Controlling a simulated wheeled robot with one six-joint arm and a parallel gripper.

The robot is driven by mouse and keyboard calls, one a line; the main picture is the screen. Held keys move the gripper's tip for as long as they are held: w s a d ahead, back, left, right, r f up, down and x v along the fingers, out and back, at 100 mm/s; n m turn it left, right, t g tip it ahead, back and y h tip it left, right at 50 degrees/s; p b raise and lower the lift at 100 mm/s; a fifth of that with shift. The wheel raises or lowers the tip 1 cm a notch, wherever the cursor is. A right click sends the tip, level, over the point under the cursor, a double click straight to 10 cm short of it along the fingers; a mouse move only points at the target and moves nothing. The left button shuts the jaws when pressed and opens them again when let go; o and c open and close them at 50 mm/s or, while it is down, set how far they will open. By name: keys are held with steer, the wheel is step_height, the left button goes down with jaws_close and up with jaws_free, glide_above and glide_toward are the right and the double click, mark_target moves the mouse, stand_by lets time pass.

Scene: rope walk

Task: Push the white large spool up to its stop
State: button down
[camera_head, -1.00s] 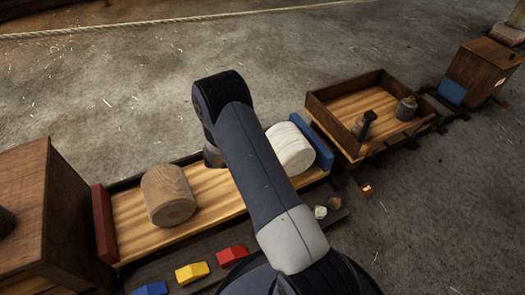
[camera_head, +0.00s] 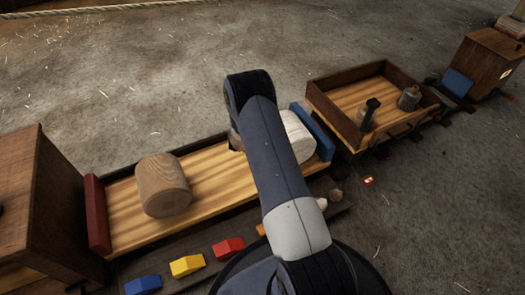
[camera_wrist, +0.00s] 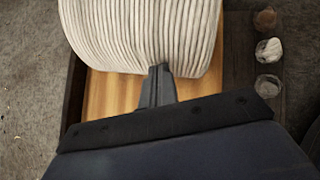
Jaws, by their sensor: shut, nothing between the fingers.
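The white large spool (camera_head: 299,138) lies at the right end of a long wooden tray (camera_head: 219,177), partly hidden behind my arm. The blue stop (camera_head: 317,128) stands at that end, close beside the spool; I cannot tell whether they touch. In the wrist view the ribbed white spool (camera_wrist: 140,32) fills the top. My gripper (camera_wrist: 159,70) is shut and empty, its fingertips at the spool's near edge, touching or very nearly so. In the head view the fingers are hidden behind my arm.
Blue (camera_head: 143,285), yellow (camera_head: 187,265) and red (camera_head: 228,248) blocks lie along the front. A second tray (camera_head: 330,112) with small items stands beyond the blue stop.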

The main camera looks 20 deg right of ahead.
steer(key=shift+w+d, duration=0.1)
steer(key=shift+d, duration=0.2)
